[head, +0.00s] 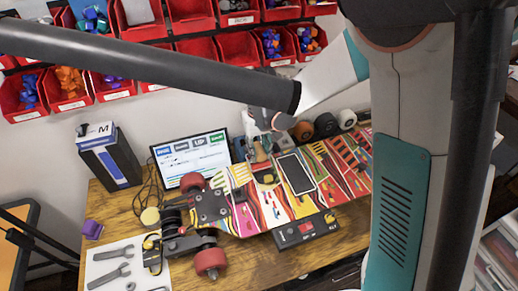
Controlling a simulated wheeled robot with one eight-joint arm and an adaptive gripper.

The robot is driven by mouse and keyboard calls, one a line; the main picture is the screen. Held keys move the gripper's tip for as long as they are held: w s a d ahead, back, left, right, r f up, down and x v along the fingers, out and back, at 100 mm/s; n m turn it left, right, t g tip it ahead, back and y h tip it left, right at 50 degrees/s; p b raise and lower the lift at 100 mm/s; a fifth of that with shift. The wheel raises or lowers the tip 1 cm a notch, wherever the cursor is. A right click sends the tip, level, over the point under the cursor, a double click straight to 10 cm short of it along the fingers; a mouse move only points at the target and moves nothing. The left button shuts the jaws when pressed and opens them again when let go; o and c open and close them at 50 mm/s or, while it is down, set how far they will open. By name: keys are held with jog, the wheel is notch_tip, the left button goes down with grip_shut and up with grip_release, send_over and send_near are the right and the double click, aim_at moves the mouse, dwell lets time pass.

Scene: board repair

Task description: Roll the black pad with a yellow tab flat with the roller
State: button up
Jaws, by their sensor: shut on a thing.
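A small black piece with a yellow spot (267,176) lies on the colourful skateboard deck (245,217); it looks like the black pad with the yellow tab, but it is too small to be sure. Beside it on the right is a larger black rectangle with a pale border (296,174). My gripper (262,142) points down behind the near part of the board, just above and beyond the black piece. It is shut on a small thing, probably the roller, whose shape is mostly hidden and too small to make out.
A screen (192,160) stands behind the board. A black box (305,230) sits at its front edge. Wheels (326,124) stand at the back right. Tools lie on a white sheet (125,270) at front left. Red bins (195,18) line the wall.

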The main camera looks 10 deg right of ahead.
jog(key=shift+f, duration=0.3)
jog(key=shift+s, duration=0.2)
jog(key=shift+s+d+r, duration=0.1)
jog(key=shift+s+d, duration=0.05)
jog(key=shift+s, duration=0.4)
jog(key=shift+s+d, duration=0.1)
jog(key=shift+s, duration=0.45)
jog(key=shift+s, duration=0.15)
jog(key=shift+s+d+b, duration=0.15)
jog(key=shift+s+b, duration=0.05)
jog(key=shift+s, duration=0.4)
jog(key=shift+s+d+b, duration=0.15)
jog(key=shift+s+b, duration=0.05)
jog(key=shift+s, duration=0.4)
jog(key=shift+w+a, duration=0.2)
jog(key=shift+w, duration=0.7)
jog(key=shift+w+a, duration=0.15)
jog(key=shift+w, duration=0.75)
jog(key=shift+w+a, duration=0.2)
jog(key=shift+w, duration=0.7)
jog(key=shift+s, duration=0.15)
